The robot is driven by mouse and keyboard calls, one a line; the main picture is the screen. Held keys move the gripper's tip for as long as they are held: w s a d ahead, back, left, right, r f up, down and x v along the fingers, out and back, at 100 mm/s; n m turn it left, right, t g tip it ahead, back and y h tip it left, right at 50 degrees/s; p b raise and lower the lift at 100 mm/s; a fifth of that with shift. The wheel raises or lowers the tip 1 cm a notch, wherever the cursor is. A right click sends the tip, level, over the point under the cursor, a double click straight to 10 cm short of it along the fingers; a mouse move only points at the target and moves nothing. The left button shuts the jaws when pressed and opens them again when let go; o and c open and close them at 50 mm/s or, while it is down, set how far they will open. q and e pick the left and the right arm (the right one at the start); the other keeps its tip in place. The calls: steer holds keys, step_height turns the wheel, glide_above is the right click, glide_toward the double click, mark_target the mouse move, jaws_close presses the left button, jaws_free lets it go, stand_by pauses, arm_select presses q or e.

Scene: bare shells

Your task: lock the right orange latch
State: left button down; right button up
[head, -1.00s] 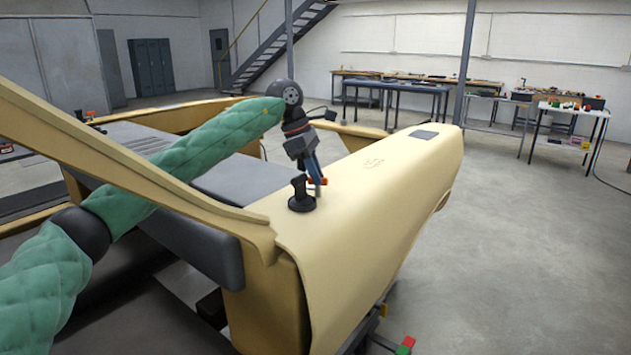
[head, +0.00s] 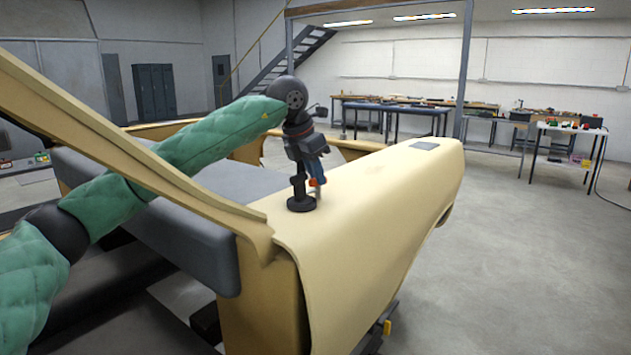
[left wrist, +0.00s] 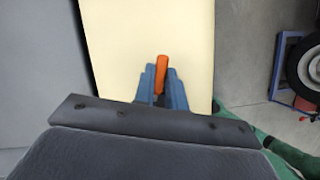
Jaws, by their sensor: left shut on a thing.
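In the left wrist view the latch (left wrist: 161,72) shows as an orange bar between the blue fingers (left wrist: 160,82), pointing away from the wrist over the cream surface. The fingers hide part of it. My right gripper is not in view.
A cream pillar (head: 130,150) slopes across the left, near my left arm. Dark grey seats (head: 240,178) lie inside the shell. Workbenches (head: 415,110) stand far back. The grey floor (head: 530,260) to the right is clear.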

arm_select(q)
steer(key=shift+d+n+t+y+b, duration=0.1)
steer(key=shift+n+t+y+b, duration=0.45)
steer(key=shift+n+b, duration=0.95)
steer(key=shift+r+n+p, duration=0.1)
steer(key=shift+n+p, duration=0.3)
steer(key=shift+n, duration=0.1)
steer(key=c, duration=1.4)
jaws_free()
steer(key=shift+c, duration=0.2)
steer(key=v, duration=0.7)
steer(key=shift+s+r, duration=0.2)
steer(key=shift+r, duration=0.1)
